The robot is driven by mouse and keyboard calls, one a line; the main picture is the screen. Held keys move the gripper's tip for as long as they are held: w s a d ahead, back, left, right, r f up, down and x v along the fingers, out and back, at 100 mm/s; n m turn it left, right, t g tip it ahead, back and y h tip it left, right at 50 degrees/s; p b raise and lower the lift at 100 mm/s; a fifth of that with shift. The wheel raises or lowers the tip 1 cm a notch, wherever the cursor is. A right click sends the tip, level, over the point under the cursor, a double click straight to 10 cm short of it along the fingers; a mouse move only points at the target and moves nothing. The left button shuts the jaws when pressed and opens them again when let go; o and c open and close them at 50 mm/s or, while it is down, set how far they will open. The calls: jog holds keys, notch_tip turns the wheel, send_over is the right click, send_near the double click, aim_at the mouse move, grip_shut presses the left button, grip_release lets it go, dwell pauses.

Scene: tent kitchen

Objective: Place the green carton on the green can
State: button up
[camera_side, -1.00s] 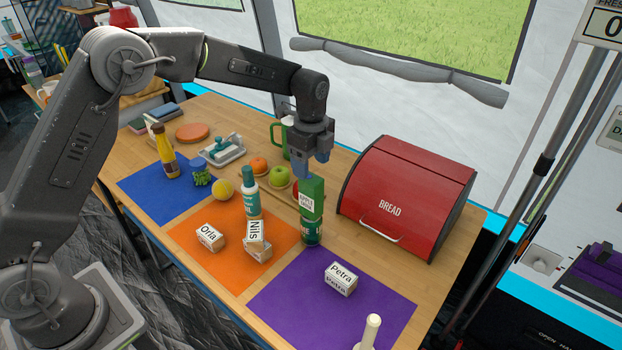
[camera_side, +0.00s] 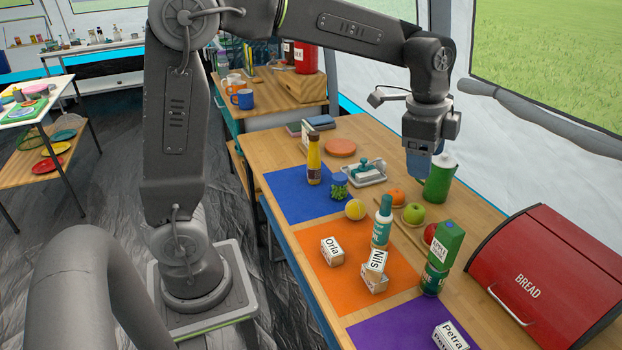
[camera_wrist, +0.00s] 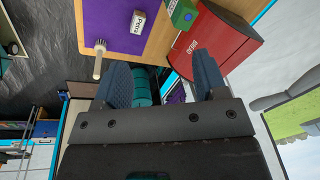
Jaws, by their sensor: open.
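The green carton (camera_side: 447,244) stands on top of the green can (camera_side: 433,279), upright and touching it, at the corner between the orange and purple mats. The carton also shows near the top of the wrist view (camera_wrist: 183,14); the can cannot be made out there. My gripper (camera_side: 418,172) is open and empty, apart from the carton, up and to its left in the side view, in front of a green jug (camera_side: 441,180). Its two spread fingers show in the wrist view (camera_wrist: 164,80).
A red bread box (camera_side: 545,270) stands right of the carton. A teal bottle (camera_side: 382,222), boxes labelled Nils (camera_side: 375,265) and Orla (camera_side: 332,250), a green apple (camera_side: 413,213) and a red fruit (camera_side: 430,234) stand nearby. The Petra box (camera_side: 450,336) is on the purple mat.

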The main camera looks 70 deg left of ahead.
jog(key=s+a+f+n+t, duration=0.1)
jog(key=s+a+n+t, duration=0.1)
jog(key=s+n, duration=0.9)
jog(key=s+t, duration=0.1)
jog(key=s, duration=0.9)
jog(key=shift+n+t, duration=0.3)
